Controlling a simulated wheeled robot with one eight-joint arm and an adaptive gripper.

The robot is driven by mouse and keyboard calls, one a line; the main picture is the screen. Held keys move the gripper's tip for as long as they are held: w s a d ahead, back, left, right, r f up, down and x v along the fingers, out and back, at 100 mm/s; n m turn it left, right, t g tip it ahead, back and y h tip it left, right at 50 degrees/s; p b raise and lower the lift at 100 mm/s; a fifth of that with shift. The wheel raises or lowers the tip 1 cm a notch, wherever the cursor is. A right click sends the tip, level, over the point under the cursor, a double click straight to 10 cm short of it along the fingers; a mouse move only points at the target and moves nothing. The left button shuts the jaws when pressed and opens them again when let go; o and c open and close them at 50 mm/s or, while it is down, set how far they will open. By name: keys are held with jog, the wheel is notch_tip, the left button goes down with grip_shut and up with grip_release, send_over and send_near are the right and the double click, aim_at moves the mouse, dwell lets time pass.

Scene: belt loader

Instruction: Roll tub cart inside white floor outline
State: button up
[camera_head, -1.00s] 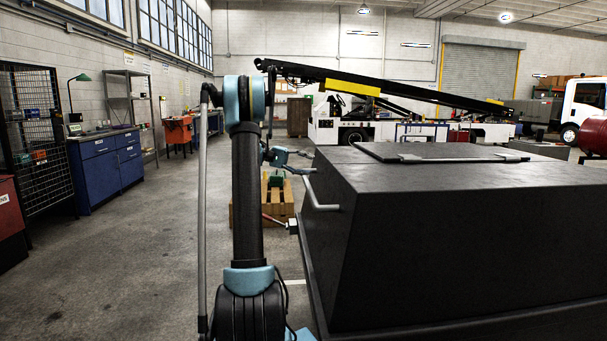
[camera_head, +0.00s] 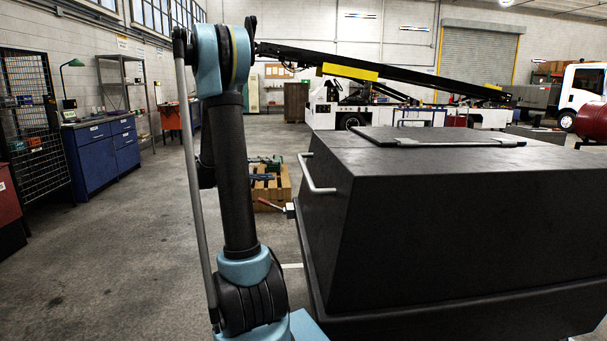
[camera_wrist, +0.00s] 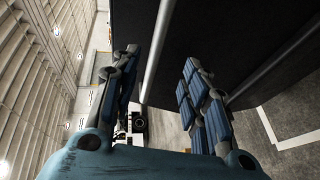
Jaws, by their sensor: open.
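The tub cart (camera_head: 440,235) is a large dark grey box with sloping walls and a lid. It fills the right of the head view, with a pale bar handle (camera_head: 318,176) on its left end. In the wrist view its dark wall (camera_wrist: 215,30) fills the top. My gripper (camera_wrist: 160,58) is open, its blue-padded fingers apart. A pale bar (camera_wrist: 155,50) shows between them; I cannot tell its depth. My gripper is hidden in the head view. A white floor line (camera_head: 292,266) shows left of the cart; white lines (camera_wrist: 296,141) also show in the wrist view.
Blue cabinets (camera_head: 103,155) and a mesh cage (camera_head: 32,120) line the left wall. A belt loader (camera_head: 380,100) stands behind. The left floor is clear.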

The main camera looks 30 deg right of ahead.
aim_at(305, 171)
jog(key=d+f, duration=0.1)
jog(key=d, duration=0.4)
jog(key=d+f, duration=0.1)
jog(key=d, duration=0.5)
jog(key=d+f, duration=0.1)
jog(key=d, duration=0.5)
jog(key=shift+s, duration=0.2)
jog(key=shift+a, duration=0.1)
grip_shut()
